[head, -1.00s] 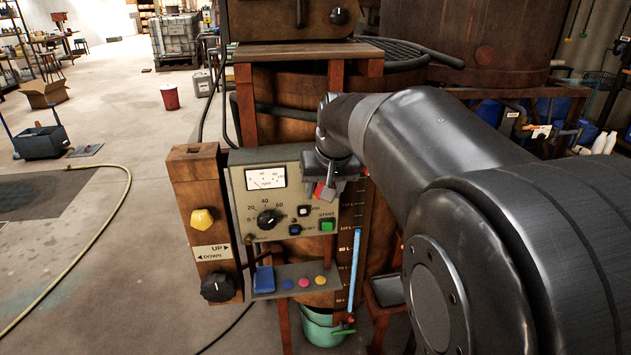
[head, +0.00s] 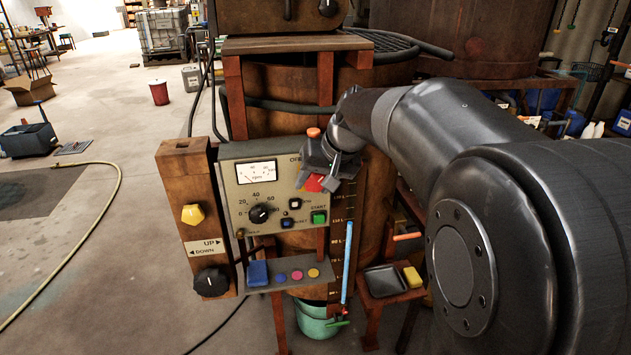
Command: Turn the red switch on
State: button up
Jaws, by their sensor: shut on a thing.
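The red switch (head: 314,183) is on the upper right part of the beige control panel (head: 235,177). Only a red patch of it shows, between and below the dark fingers. My gripper (head: 320,178) is at the panel's right side, tilted, and shut on the red switch. The fingers and wrist cover much of the switch, so its exact position is hard to read.
The panel also has a dial gauge (head: 256,172), a black knob (head: 262,213) and a green START button (head: 319,218). A wooden post with a yellow knob (head: 192,214) stands left. A shelf below holds a blue block (head: 258,273). Open floor lies left.

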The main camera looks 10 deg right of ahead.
jog(key=o, duration=1)
jog(key=v, duration=1)
jog(key=shift+s+r, duration=0.2)
jog(key=shift+r, duration=0.15)
jog(key=shift+d, duration=0.15)
jog(key=s+a+f+n+g+h, duration=0.1)
jog(key=s+a+f+h, duration=0.2)
jog(key=s, duration=0.6)
jog(key=s+a+f, duration=0.2)
jog(key=s+f, duration=0.4)
jog(key=s, duration=0.2)
jog(key=s+d+f+t, duration=0.2)
jog(key=s+d+f, duration=0.2)
jog(key=s, duration=0.1)
jog(key=shift+f+h, duration=0.2)
jog(key=shift+h, duration=0.1)
